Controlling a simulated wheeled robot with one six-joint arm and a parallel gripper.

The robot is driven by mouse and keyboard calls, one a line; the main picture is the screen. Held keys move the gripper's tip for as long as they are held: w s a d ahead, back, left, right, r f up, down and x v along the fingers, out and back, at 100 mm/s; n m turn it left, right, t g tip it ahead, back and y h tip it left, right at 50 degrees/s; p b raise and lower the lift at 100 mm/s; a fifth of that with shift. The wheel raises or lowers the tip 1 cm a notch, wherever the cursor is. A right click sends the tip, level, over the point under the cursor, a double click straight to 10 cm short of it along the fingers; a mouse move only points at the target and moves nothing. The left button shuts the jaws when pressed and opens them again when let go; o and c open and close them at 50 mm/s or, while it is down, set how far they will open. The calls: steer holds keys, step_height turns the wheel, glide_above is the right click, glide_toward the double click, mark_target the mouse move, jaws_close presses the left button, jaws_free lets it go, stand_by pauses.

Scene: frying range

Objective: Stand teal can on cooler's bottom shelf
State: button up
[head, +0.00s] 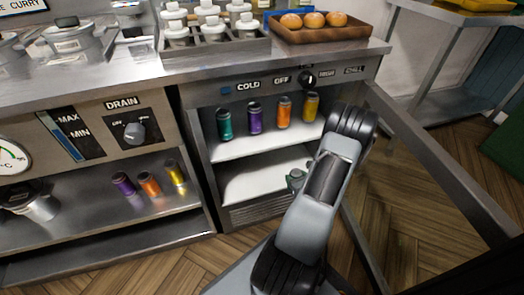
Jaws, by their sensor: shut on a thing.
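The cooler stands open, with its white bottom shelf (252,183) below an upper shelf (262,142). My gripper (297,182) is at the right part of the bottom shelf, low and mostly hidden behind my own arm. It is shut on the teal can, of which I can make out little; a small grey-green patch shows beside the arm. Whether the can touches the shelf cannot be told. Another teal can (224,124) stands upright on the upper shelf at the left.
Purple (255,117), orange (283,111) and yellow (311,106) cans stand on the cooler's upper shelf. The open cooler door (440,158) juts out on the right. Purple, orange and yellow cans also stand on the shelf (90,228) left of the cooler. The bottom shelf's left part is clear.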

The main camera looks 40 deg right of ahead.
steer(key=w+d+b, duration=0.2)
steer(key=w, duration=0.3)
steer(key=w+d+b, duration=0.1)
steer(key=w+d, duration=0.1)
steer(key=w, duration=0.3)
steer(key=w+d+f+b, duration=0.1)
steer(key=w+d+b, duration=0.1)
steer(key=w, duration=0.4)
steer(key=shift+d+b, duration=0.3)
steer(key=shift+d, duration=0.3)
steer(key=shift+f, duration=0.25)
steer(key=shift+f, duration=0.1)
steer(key=o, duration=1.1)
steer(key=shift+c, duration=0.2)
